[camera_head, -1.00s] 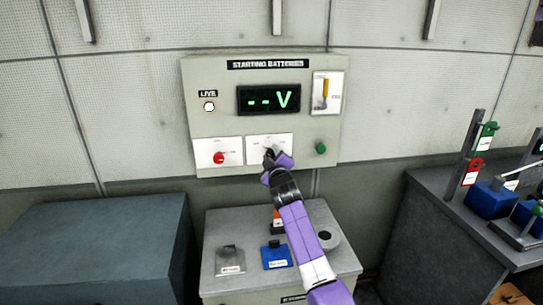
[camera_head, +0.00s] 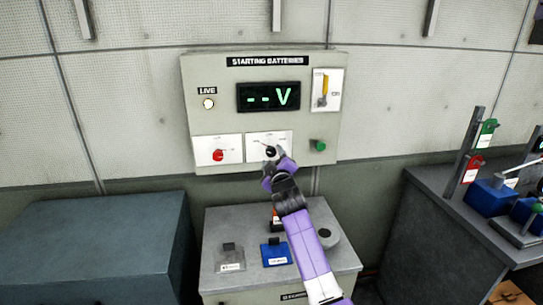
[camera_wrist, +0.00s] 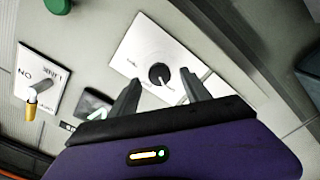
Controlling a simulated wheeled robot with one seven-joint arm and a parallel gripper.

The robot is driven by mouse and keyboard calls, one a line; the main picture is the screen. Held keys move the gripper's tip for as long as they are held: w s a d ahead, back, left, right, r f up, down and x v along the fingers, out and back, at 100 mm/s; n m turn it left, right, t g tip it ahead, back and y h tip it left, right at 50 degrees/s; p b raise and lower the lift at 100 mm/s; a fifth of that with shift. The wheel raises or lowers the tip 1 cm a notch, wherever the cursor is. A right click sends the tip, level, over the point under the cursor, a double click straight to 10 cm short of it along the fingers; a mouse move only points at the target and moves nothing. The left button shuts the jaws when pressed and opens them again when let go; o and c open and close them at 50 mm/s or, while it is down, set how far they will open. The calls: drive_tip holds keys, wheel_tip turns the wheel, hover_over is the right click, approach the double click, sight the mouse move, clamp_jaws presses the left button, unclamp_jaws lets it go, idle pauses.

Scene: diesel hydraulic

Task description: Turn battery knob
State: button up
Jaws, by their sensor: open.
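The battery panel (camera_head: 220,110) is on the wall, with a "STARTING BATTERIES" label and a display reading "-- V". A dark round knob (camera_head: 270,151) sits on the white plate (camera_head: 256,139) at its lower middle. In the wrist view the knob (camera_wrist: 159,74) shows on its white plate (camera_wrist: 135,48), with a pale pointer beside it. My gripper (camera_head: 274,160) is in front of that plate, just below the knob. In the wrist view its two fingers (camera_wrist: 160,95) are apart with nothing between them, and the knob lies beyond their tips.
A red knob (camera_head: 218,155) is left of the plate and a green button (camera_head: 317,145) is right of it. A yellow-handled lever (camera_head: 324,90) is at upper right. A grey cabinet (camera_head: 215,215) with a blue block (camera_head: 276,254) stands below.

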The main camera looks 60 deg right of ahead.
drive_tip(key=v, duration=0.3)
drive_tip(key=shift+s+a, duration=0.3)
idle(0.4)
